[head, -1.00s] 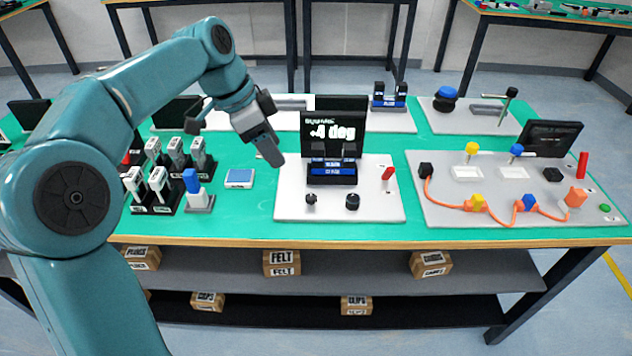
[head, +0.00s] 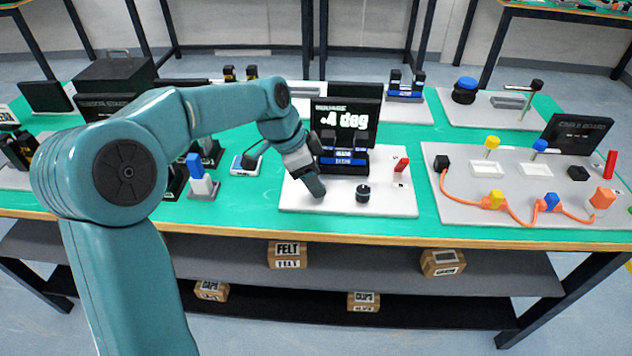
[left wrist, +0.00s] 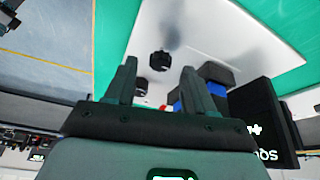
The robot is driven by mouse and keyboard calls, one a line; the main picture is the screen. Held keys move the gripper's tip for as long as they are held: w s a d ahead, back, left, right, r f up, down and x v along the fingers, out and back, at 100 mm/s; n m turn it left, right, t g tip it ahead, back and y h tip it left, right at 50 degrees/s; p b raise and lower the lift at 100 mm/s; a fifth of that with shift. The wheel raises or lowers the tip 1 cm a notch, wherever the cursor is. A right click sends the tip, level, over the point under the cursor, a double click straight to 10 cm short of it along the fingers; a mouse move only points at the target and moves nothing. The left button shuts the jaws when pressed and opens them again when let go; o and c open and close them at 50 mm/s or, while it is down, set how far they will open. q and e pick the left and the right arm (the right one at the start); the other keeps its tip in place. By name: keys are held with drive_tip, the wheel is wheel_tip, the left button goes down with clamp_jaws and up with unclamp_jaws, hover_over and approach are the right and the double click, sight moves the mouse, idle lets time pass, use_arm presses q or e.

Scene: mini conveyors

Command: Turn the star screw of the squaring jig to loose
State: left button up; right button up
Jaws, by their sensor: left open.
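The squaring jig is a pale plate (head: 390,204) with a black and blue block (head: 345,160) and a dark screen (head: 347,120) reading about "4 deg". Two dark knobs stand along its front in the earlier view. The left one, which looks like the star screw, is now hidden behind my gripper in the head view. It shows in the left wrist view (left wrist: 160,62), ahead of the fingertips. The other knob (head: 362,193) stands to its right. My left gripper (head: 317,191) points down over the plate's front left, open (left wrist: 158,66). Contact with the screw is unclear.
A red upright piece (head: 402,165) stands on the jig's right side. The cable board (head: 460,205) with an orange cable lies to the right. A blue-topped block (head: 201,180) and a small device (head: 245,164) are to the left.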

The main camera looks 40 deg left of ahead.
use_arm(q)
drive_tip(key=shift+w+d+f, duration=0.1)
drive_tip(key=shift+d+f, duration=0.1)
drive_tip(key=shift+f, duration=0.35)
drive_tip(key=shift+w+f, duration=0.1)
clamp_jaws()
